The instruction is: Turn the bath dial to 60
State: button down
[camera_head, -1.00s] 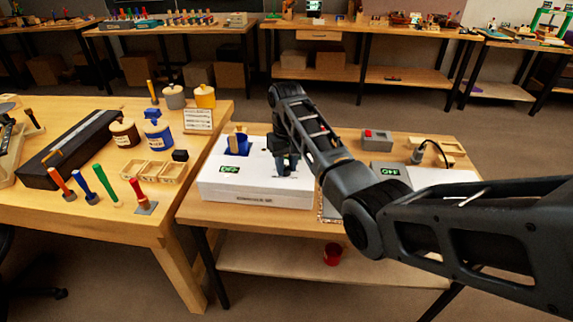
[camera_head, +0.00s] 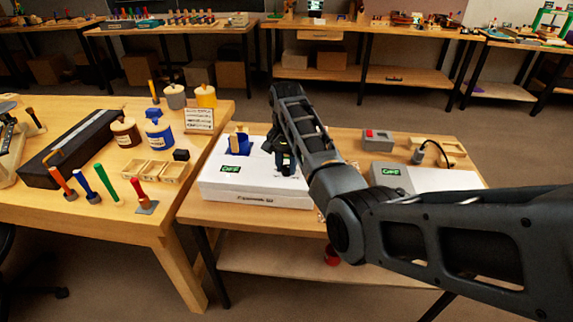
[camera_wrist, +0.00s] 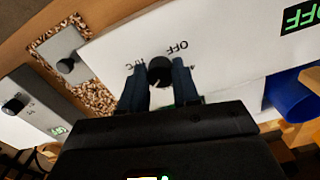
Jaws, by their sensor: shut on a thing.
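The bath is a white box (camera_head: 225,188) on the right-hand bench, with a green OFF display (camera_head: 230,169) on it. Its black bath dial (camera_wrist: 159,71) shows in the wrist view, with "OFF" and a "°C" mark printed around it. My gripper (camera_wrist: 160,85) is shut on the dial, one finger on each side. A pale pointer line shows on the dial; what it points at is hard to tell. In the head view my gripper (camera_head: 284,160) is over the top of the box and hides the dial.
A second white unit (camera_head: 440,180) with a dial (camera_wrist: 14,104) stands to the right, past a speckled panel (camera_wrist: 88,92). A grey box with a red button (camera_head: 377,135) stands behind.

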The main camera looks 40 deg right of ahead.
aim_at(287, 168)
jog(key=shift+w+r+m, duration=0.1)
jog(key=shift+m, duration=0.2)
jog(key=c, duration=0.8)
grip_release()
notch_tip(287, 168, up, 8)
jog(key=shift+f+b, duration=0.15)
jog(key=shift+b, duration=0.4)
